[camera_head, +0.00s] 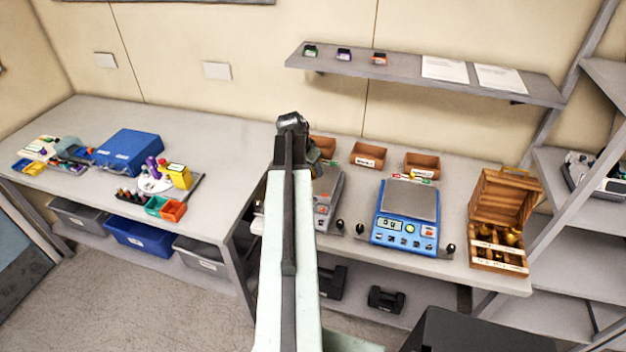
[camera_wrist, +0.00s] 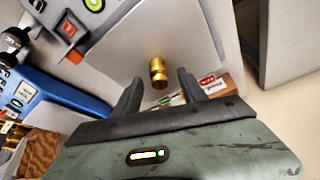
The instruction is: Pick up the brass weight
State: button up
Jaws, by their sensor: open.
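In the wrist view a small brass weight (camera_wrist: 158,73) stands on the bare grey pan (camera_wrist: 115,60) of a grey-and-red scale (camera_wrist: 72,28). My gripper (camera_wrist: 160,80) is open, with one dark finger on either side of the weight's near end in the picture. I cannot tell whether the fingers are level with it, and no contact shows. In the head view my arm hides this weight and part of the scale (camera_head: 327,200). Other brass weights (camera_head: 512,237) sit in an open wooden box (camera_head: 505,195) at the right end of the bench.
A blue scale (camera_head: 396,210) stands between the grey-and-red scale and the wooden box. Small wooden bins (camera_head: 368,156) line the back of the bench. A shelf (camera_head: 430,80) hangs on the wall above. Another table (camera_head: 225,140) at left holds a blue case (camera_head: 128,151).

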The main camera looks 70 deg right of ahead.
jog(key=shift+r, duration=0.15)
grip_shut()
